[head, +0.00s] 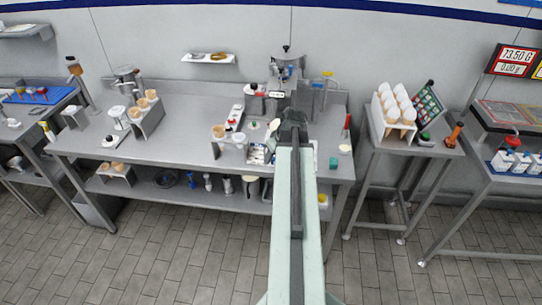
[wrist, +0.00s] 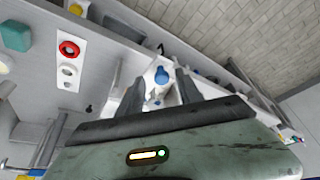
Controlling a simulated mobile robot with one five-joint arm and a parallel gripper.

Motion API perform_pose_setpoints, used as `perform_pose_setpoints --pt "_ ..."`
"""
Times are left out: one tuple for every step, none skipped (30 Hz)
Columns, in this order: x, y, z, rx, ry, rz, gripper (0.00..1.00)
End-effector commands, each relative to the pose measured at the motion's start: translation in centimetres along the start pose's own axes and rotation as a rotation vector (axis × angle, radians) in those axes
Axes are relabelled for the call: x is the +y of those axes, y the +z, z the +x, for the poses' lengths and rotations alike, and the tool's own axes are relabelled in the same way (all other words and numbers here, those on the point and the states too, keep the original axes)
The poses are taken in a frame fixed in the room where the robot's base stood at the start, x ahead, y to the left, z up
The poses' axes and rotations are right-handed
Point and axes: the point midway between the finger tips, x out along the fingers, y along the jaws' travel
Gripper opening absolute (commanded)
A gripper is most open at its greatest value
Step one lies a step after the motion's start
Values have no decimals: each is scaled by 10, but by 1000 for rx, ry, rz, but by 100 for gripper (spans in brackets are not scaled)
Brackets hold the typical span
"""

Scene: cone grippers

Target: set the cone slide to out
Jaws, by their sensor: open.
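My gripper (head: 293,122) is over the right part of the long steel bench in the head view. In the wrist view my gripper (wrist: 160,82) has its two dark fingers apart, with nothing held between them. A blue knob (wrist: 161,76) on a pale mount shows between and just beyond the fingers; I cannot tell whether it is the cone slide. I see no contact with it. In the head view my arm and gripper hide part of the bench there. No marking for "out" is readable.
A white panel with a red ring (wrist: 68,48) and a teal block (wrist: 15,36) lie left in the wrist view. On the steel bench (head: 190,142) a cone holder (head: 148,118) stands left. A white cone rack (head: 393,118) stands on the right table. Floor is clear in front.

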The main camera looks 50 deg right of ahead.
Motion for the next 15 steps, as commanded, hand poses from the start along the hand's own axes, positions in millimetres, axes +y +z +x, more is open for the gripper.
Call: perform_pose_setpoints --pt "1 1 0 0 1 2 42" --pt "2 1 0 0 2 2 42" --pt "2 1 -1 0 2 3 42" --pt "2 1 -2 0 3 3 42" --pt "2 1 -3 0 3 3 42" --pt "2 1 -6 0 3 3 42" --pt "2 1 -8 0 3 3 42" --pt "2 1 -12 0 3 3 42" --pt "2 0 -17 0 3 3 42" --pt "2 0 -22 0 3 3 42" --pt "2 0 -28 0 3 3 42" --pt "2 0 -36 0 3 3 42" --pt "2 0 -42 0 3 3 42" --pt "2 0 -48 0 3 3 42" --pt "1 1 -56 -1 3 4 42"
